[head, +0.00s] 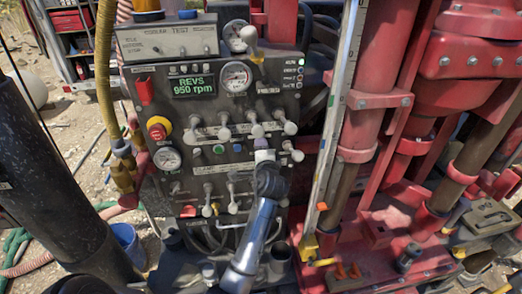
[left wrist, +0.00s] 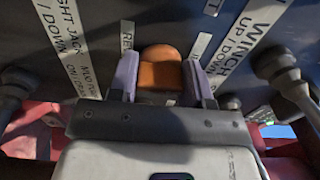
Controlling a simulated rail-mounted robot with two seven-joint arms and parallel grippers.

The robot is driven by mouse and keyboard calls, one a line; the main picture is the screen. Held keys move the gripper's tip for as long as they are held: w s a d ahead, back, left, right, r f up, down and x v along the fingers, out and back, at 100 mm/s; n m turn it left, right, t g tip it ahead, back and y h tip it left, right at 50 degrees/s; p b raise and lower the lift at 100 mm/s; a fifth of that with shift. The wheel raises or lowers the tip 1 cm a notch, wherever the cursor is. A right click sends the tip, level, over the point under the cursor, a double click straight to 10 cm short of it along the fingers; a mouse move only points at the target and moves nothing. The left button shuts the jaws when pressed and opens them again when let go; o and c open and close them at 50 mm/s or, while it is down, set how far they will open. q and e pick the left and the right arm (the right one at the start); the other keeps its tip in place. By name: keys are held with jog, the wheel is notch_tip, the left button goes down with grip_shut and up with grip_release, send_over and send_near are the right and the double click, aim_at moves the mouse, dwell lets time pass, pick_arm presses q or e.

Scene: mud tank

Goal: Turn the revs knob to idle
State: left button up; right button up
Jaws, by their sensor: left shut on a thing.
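The revs knob shows in the left wrist view as an orange rounded knob (left wrist: 161,70) on the dark control panel, beside a partly hidden label that starts "RE". My left gripper (left wrist: 162,82) has one lavender finger on each side of the knob and is shut on it. In the head view the left gripper (head: 259,140) is at the middle right of the panel (head: 190,172), and it hides the knob there. A green display (head: 194,87) above reads "REVS 950 rpm". The right gripper is not in view.
Several grey-knobbed levers (head: 225,133) stand close around the gripper; dark levers (left wrist: 275,65) flank it in the wrist view. A red and yellow button (head: 158,128) is at the panel's left. A metal upright (head: 335,120) and red machinery (head: 385,100) stand to the right.

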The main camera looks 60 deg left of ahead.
pick_arm(q)
jog(key=o, duration=0.9)
jog(key=shift+d, duration=0.1)
jog(key=shift+b+v, duration=1.7)
jog(key=shift+v, duration=5.2)
